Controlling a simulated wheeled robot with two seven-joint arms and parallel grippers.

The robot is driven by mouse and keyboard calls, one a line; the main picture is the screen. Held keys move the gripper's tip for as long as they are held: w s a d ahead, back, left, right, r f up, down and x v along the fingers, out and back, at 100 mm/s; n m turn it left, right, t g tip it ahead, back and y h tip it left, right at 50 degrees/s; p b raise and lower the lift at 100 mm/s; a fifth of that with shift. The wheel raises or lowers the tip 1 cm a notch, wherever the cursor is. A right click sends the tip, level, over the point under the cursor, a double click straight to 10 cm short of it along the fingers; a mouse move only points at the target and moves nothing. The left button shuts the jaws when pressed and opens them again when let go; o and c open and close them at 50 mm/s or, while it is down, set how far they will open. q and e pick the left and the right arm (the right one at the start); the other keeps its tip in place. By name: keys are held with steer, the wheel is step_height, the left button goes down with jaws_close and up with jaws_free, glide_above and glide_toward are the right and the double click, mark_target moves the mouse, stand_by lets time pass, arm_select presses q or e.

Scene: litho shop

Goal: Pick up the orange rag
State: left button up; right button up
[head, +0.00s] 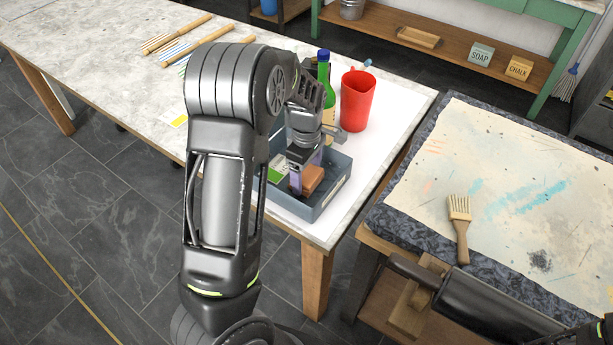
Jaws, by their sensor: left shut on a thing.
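The orange rag (313,178) shows as a small folded orange-brown block inside a blue-grey tray (318,212) at the near corner of the pale table. My left gripper (298,183) reaches down into the tray, its fingers at the left side of the rag, and it is shut on the rag. The arm and wrist hide the tray's left part and much of the grasp. I cannot tell whether the rag is clear of the tray floor. My right gripper is not in view.
A red cup (357,100) and a green bottle (326,88) stand close behind the tray. Wooden-handled tools (190,45) lie at the table's far left. A brush (459,222) lies on the stained sheet (530,190) at right, and a dark roller (490,305) is in front.

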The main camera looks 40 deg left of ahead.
mark_target(307, 175)
arm_select(q)
step_height(307, 175, up, 9)
steer(key=shift+r, duration=0.15)
stand_by(0.6)
